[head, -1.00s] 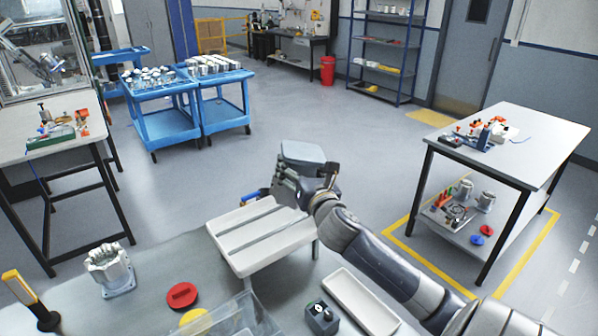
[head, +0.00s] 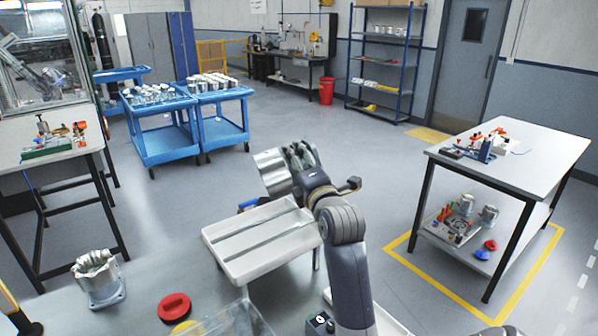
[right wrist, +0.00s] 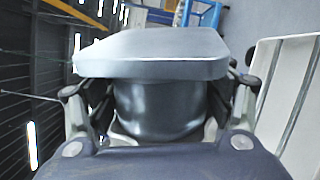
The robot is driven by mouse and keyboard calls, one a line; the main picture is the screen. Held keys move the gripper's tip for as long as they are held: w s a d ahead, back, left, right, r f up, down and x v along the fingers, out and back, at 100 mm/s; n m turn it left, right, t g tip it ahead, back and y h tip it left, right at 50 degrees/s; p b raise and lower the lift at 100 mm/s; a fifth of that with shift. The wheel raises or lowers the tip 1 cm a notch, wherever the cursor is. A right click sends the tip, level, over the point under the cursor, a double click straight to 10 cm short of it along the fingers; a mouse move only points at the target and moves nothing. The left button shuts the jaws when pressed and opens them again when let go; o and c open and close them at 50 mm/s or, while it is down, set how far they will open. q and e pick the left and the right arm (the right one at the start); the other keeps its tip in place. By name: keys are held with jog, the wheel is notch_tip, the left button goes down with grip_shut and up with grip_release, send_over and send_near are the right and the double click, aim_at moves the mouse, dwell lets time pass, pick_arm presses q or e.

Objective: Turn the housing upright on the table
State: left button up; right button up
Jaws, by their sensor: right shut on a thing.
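My right gripper (head: 288,170) is shut on a silver-grey housing (head: 270,174). It holds the housing in the air above the far edge of the white slatted rack. The housing is tilted in the head view. In the right wrist view, its flat flange plate (right wrist: 150,52) crosses in front of its round dark body (right wrist: 160,100), with a finger on each side. The grey table (head: 48,302) fills the lower left of the head view. A second housing (head: 98,280) stands on it, flange down. My left gripper is not in view.
A white slatted rack (head: 232,266) stands at the table's far side, below the held housing. A red round part (head: 174,307) and a clear box (head: 238,318) are near the front. A small dark box (head: 320,323) sits close to my right arm.

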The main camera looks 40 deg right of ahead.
jog(key=m, duration=0.3)
jog(key=shift+r, duration=0.25)
jog(key=shift+a+r+m+p, duration=0.1)
jog(key=shift+m+p, duration=0.45)
jog(key=shift+m, duration=0.35)
jog(key=m+p, duration=0.1)
jog(key=m, duration=0.2)
jog(key=m+p, duration=0.1)
jog(key=m, duration=0.1)
jog(key=shift+m+p, duration=0.3)
jog(key=shift+p, duration=0.05)
jog(key=m+p, duration=0.3)
jog(key=m, duration=0.3)
jog(key=m+p, duration=0.1)
jog(key=m, duration=0.2)
jog(key=shift+m+p, duration=0.4)
jog(key=shift+m, duration=0.4)
